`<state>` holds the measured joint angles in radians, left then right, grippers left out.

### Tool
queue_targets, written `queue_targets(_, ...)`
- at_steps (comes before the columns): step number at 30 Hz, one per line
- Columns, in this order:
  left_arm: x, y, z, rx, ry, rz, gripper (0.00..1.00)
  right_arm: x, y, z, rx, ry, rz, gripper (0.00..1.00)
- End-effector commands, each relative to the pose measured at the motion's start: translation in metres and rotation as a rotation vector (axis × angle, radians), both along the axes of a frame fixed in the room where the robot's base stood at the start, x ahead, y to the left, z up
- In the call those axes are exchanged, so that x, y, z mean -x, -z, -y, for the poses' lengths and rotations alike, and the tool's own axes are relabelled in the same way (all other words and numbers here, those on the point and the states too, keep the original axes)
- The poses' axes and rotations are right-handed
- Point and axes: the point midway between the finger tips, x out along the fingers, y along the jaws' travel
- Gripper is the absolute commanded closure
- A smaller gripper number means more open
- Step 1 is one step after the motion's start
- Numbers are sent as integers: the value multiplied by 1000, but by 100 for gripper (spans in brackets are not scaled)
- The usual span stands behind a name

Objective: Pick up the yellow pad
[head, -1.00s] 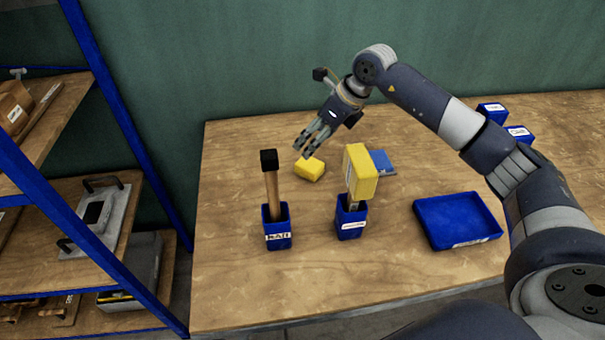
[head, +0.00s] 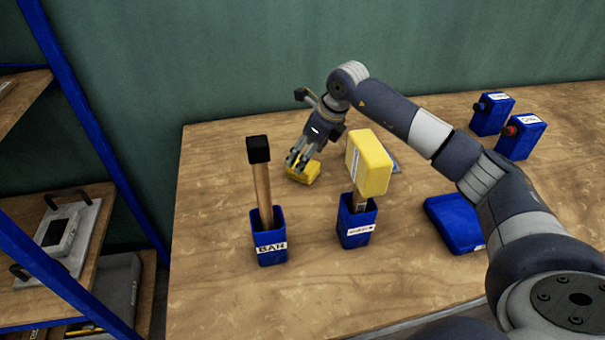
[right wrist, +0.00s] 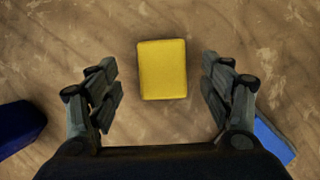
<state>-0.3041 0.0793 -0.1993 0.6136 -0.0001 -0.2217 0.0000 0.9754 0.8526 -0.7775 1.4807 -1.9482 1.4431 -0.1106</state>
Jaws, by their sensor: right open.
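The yellow pad (head: 304,173) lies flat on the wooden table behind the two blue holders. My right gripper (head: 298,162) is over it, fingers pointing down, and hides part of it in the head view. In the right wrist view the pad (right wrist: 162,69) lies between and a little beyond the two open fingers of my right gripper (right wrist: 160,90), with a gap on each side. Nothing is held. My left gripper is not in view.
A blue holder with a hammer-like tool (head: 269,247) and another with a yellow-headed tool (head: 369,165) stand in front of the pad. A blue tray (head: 455,222) is at right, partly hidden by my arm. Blue boxes (head: 520,137) stand farther back; a shelf rack (head: 75,165) is at left.

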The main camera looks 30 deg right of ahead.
Motion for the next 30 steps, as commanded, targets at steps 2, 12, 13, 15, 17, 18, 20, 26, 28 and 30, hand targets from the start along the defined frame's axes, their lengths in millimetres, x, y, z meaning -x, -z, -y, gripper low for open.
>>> queue_targets(2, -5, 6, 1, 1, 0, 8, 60, -1, 9, 0, -1, 1, -1, 27)
queue_targets(12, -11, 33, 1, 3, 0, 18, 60, -13, 48, -4, -1, 0, 0, 27)
queue_targets(13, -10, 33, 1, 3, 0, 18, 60, -13, 48, -4, -1, 0, 0, 27)
queue_targets(15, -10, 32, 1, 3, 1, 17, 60, -13, 47, -4, -1, 0, 0, 27)
queue_targets(17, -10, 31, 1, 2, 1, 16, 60, -13, 47, -4, -1, 0, 0, 27)
queue_targets(18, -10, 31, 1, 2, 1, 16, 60, -13, 47, -4, -1, 0, 0, 27)
queue_targets(20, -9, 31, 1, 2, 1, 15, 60, -13, 47, -4, -1, 0, 0, 36)
queue_targets(26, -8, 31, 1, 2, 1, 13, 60, -13, 47, -4, -1, 0, 0, 63)
queue_targets(28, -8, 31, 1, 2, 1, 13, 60, -13, 47, -4, -1, 0, 0, 63)
queue_targets(30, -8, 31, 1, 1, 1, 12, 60, -13, 47, -4, -1, 0, 0, 66)
